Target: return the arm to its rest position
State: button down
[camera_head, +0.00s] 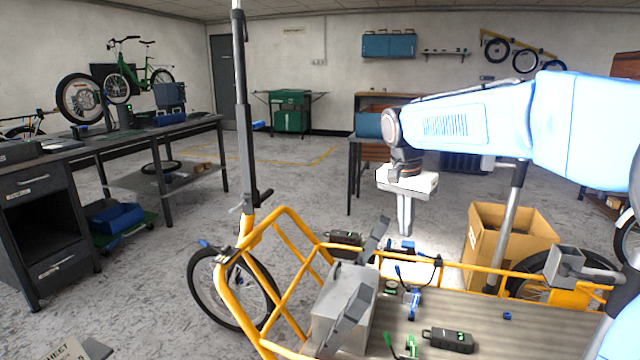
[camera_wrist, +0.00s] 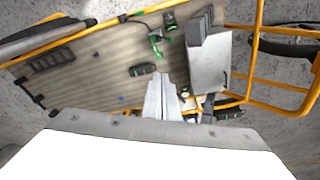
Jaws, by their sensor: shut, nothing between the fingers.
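My gripper (camera_head: 404,222) hangs from my blue and white arm, pointing down above the far part of the yellow cargo bike's bed. Its fingers are together with nothing between them. In the wrist view the shut fingers (camera_wrist: 161,98) point down over the cargo bed (camera_wrist: 100,72). They appear apart from the things on the bed. My arm reaches in from the right of the head view, over the cargo bike (camera_head: 285,238).
A grey box (camera_head: 340,310) stands on the bed, with black devices (camera_head: 448,340) and small blue and green tools around it. A cardboard box (camera_head: 508,240) stands behind the bike. A grey post (camera_head: 244,110) rises at left. A workbench (camera_head: 150,135) is further left. Open floor lies behind.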

jog(key=s+d+f+n+t+y, duration=0.1)
jog(key=s+d+n, duration=0.15)
jog(key=s, duration=0.65)
jog(key=s+d+f+n+t, duration=0.1)
jog(key=s+d+n, duration=0.15)
jog(key=s, duration=0.55)
jog(key=s+d+f+n+t, duration=0.1)
jog(key=s+d+f+n, duration=0.1)
jog(key=s+f, duration=0.7)
jog(key=s+n, duration=0.1)
jog(key=s, duration=0.4)
jog(key=shift+s+d+f+t+y, duration=0.15)
jog(key=shift+s+d+t+y, duration=0.15)
jog(key=shift+s+d, duration=0.1)
